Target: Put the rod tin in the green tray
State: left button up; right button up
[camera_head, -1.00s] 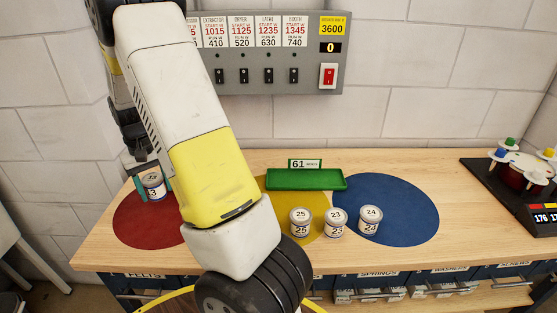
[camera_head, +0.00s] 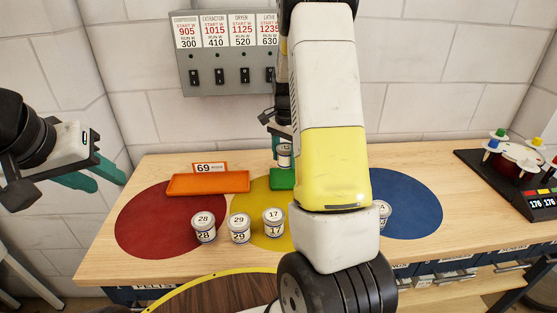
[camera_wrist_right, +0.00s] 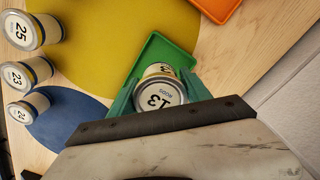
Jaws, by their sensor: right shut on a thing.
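The rod tin, marked 13 with "RODS" on its lid, is between the fingers of my right gripper (camera_wrist_right: 160,98), which is shut on it. In the wrist view the tin (camera_wrist_right: 158,92) overlaps the green tray (camera_wrist_right: 168,50). In the head view the tin (camera_head: 285,160) shows just beyond my right arm, at the green tray (camera_head: 283,180), most of which my arm hides. I cannot tell whether the tin touches the tray floor. My left gripper (camera_head: 98,177) is at the far left, empty, with its teal fingers apart.
An orange tray (camera_head: 207,184) with a 69 sign stands left of the green tray. Tins 28 (camera_head: 203,228), 29 (camera_head: 239,229) and 17 (camera_head: 273,223) stand in front. Tins 25 (camera_wrist_right: 32,30), 23 (camera_wrist_right: 28,74) and 24 (camera_wrist_right: 30,106) stand on the near side, partly behind my arm.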

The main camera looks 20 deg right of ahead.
aim_at(285, 147)
jog(key=shift+f, duration=3.25)
jog(key=shift+f, duration=0.1)
jog(key=o, duration=1.3)
jog(key=shift+a, duration=0.1)
notch_tip(285, 147, up, 12)
jog(key=shift+r, duration=0.2)
jog(key=s+a+r+n+t, duration=0.2)
jog(key=s+a+r+n, duration=0.2)
jog(key=s, duration=0.4)
jog(key=s+a+r+n+t+y, duration=0.1)
jog(key=s+a+r+n, duration=0.3)
jog(key=s, duration=0.4)
jog(key=s+a+r+n+t+y, duration=0.1)
jog(key=s+a+r+n+t, duration=0.2)
jog(key=s+r, duration=0.4)
jog(key=shift+s+a+n, duration=0.4)
jog(key=shift+s+a, duration=0.05)
jog(key=shift+a, duration=0.2)
jog(key=shift+s+a+n, duration=0.4)
jog(key=shift+s+a, duration=0.05)
jog(key=shift+a, duration=0.15)
